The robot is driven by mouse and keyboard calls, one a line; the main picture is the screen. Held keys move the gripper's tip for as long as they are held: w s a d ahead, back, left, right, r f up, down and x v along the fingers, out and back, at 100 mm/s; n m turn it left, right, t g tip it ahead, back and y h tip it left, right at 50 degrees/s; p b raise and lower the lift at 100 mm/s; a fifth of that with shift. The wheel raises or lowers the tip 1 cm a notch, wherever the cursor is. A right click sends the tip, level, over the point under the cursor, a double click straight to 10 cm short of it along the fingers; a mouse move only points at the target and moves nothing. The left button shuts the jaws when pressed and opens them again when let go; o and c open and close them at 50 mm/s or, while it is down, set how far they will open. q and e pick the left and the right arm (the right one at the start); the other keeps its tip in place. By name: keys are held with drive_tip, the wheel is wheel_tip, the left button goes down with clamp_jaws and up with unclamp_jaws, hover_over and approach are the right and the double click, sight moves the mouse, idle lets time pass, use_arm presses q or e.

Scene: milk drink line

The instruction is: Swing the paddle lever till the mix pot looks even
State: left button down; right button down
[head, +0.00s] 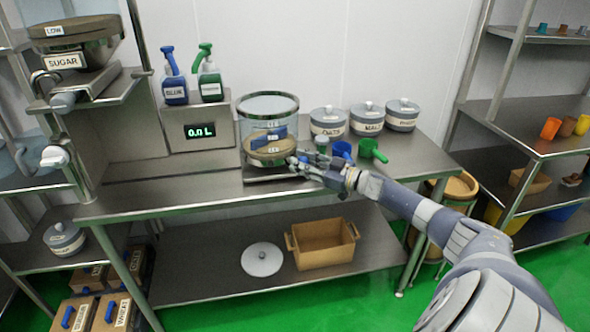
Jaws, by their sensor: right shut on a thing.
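The mix pot (268,106) is a clear cylinder on the steel counter. Tan-brown contents (270,152) fill its lower part, and a blue paddle shows inside. Whether the mix is even is too small to tell. My right gripper (303,163) is at the pot's lower right front and is shut on what appears to be the paddle lever, mostly hidden by the fingers. My left gripper is not in view.
Blue (173,82) and green (208,80) spray bottles stand left of the pot, above a display (200,131) reading 0.0 L. Lidded tins (366,118) stand behind right. Blue and green scoops (372,152) lie near my wrist. A brown crate (325,248) sits below.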

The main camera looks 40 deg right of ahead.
drive_tip(key=shift+d+f, duration=0.2)
drive_tip(key=shift+d, duration=0.3)
drive_tip(key=c, duration=1.2)
unclamp_jaws()
drive_tip(key=shift+s+d, duration=0.15)
drive_tip(key=shift+s, duration=0.1)
drive_tip(key=shift+r, duration=0.1)
drive_tip(key=shift+v, duration=6)
